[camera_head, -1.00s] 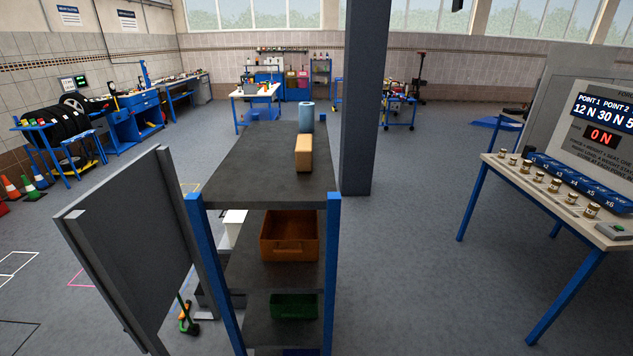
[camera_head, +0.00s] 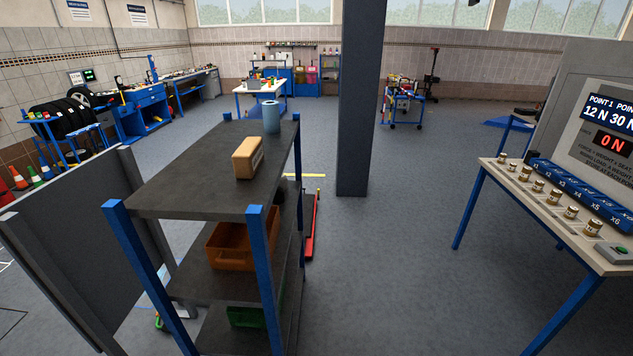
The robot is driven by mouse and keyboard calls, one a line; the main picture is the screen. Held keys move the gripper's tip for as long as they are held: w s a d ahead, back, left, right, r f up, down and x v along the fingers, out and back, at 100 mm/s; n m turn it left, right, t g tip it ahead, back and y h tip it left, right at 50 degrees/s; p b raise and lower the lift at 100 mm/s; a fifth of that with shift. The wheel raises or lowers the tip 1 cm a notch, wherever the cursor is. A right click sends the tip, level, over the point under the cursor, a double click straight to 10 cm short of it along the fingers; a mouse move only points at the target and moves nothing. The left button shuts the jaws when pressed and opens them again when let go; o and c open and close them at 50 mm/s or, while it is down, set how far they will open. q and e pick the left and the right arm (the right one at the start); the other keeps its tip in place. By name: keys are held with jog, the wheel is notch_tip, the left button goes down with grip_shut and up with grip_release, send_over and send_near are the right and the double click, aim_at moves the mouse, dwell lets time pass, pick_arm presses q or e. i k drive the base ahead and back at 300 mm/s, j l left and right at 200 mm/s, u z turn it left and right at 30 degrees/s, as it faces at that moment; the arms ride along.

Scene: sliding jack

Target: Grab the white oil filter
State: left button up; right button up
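I cannot make out a white oil filter in the head view. A blue paper roll (camera_head: 271,115) and a tan box (camera_head: 248,158) stand on the top of a dark shelf rack (camera_head: 190,190) with blue posts. The lower shelves hold an orange bin (camera_head: 232,248) and a green bin (camera_head: 246,316); what lies inside them is hidden or too dark to tell. Neither of my grippers shows in this view.
A grey panel (camera_head: 85,240) stands left of the rack. A grey pillar (camera_head: 357,100) rises behind it. At right is a table (camera_head: 560,220) with small weights and a display. The floor (camera_head: 380,270) between rack and table is clear.

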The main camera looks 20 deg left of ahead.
aim_at(283, 183)
jog(key=i+l+z, duration=0.45)
jog(key=i+l, duration=0.25)
jog(key=i+l+u, duration=0.15)
jog(key=i, duration=0.3)
jog(key=i+l+u, duration=0.15)
jog(key=i, duration=0.25)
jog(key=i+j+u, duration=0.1)
jog(key=i+u, duration=0.75)
jog(key=i+l+u, duration=0.2)
jog(key=u, duration=0.25)
jog(key=i+l+u, duration=0.3)
jog(key=i+u, duration=0.15)
jog(key=i+l+u, duration=0.5)
jog(key=l+u, duration=0.35)
jog(key=i+l+u, duration=0.1)
jog(key=l+u, duration=0.2)
jog(key=l, duration=0.5)
jog(key=l+u, duration=0.35)
jog(key=l, duration=0.4)
